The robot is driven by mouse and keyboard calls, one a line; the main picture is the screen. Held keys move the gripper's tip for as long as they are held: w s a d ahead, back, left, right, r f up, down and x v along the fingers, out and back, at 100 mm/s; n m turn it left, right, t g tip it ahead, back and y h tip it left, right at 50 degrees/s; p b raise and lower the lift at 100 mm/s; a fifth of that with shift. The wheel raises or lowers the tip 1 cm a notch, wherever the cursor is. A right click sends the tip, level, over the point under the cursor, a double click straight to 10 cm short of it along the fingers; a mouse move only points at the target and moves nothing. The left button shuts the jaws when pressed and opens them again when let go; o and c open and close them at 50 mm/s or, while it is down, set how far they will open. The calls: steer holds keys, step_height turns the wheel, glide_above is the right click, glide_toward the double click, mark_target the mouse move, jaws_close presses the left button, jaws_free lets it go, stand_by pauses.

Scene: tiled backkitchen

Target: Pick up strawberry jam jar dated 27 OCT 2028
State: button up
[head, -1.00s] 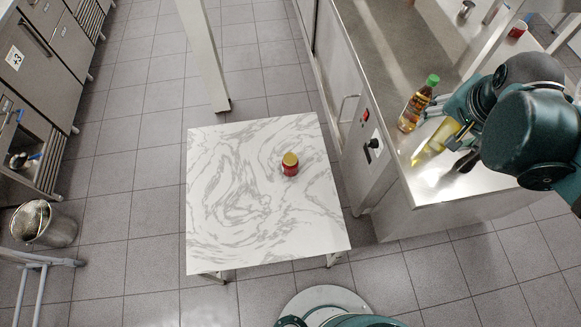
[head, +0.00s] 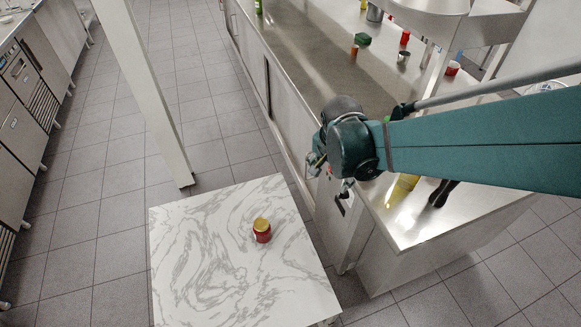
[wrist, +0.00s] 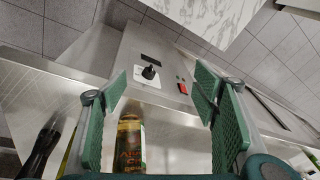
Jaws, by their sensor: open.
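A small red jar with a gold lid (head: 262,230) stands upright on the marble-patterned table (head: 190,250) in the head view. Its label and date are too small to read. My gripper (head: 316,165) is out over the front edge of the steel counter, to the right of and farther back than the jar, and apart from it. In the wrist view my gripper (wrist: 158,112) is open, its two green pads wide apart with nothing held. The jar is not in the wrist view; only a corner of the marble table (wrist: 205,18) shows there.
The steel counter (head: 400,225) runs along the right. A bottle with an amber body (wrist: 130,145) stands below the gripper in the wrist view. A yellow item (head: 402,188) and a dark-handled item (head: 443,192) are on the counter. A white post (head: 150,90) stands behind the table.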

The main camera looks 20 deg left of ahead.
steer(key=m+g+b, duration=0.1)
steer(key=b, duration=0.3)
glide_above(260, 223)
steer(key=w+d, duration=0.6)
steer(key=d, duration=0.2)
step_height(260, 223, down, 16)
steer(key=shift+m+h, duration=0.6)
steer(key=shift+h, duration=0.1)
steer(key=s+a+f+b, duration=0.1)
steer(key=s+a+f, duration=0.1)
steer(key=f, duration=0.2)
steer(key=s+a+f, duration=0.2)
steer(key=a+f, duration=0.1)
steer(key=f, duration=0.1)
steer(key=s+a+f+b, duration=0.1)
steer(key=s+a+f, duration=0.1)
steer(key=a+f, duration=0.1)
steer(key=shift+f+b, duration=0.3)
steer(key=shift+f, duration=0.25)
steer(key=shift+w+d+f+b, duration=0.1)
steer(key=shift+f+b, duration=0.25)
steer(key=shift+f, duration=0.9)
steer(key=shift+w+d+f+b, duration=0.15)
steer(key=shift+f+b, duration=0.3)
steer(key=shift+f, duration=0.85)
steer(key=shift+w+d+f+b, duration=0.15)
steer(key=shift+f+b, duration=0.3)
steer(key=shift+f, duration=0.85)
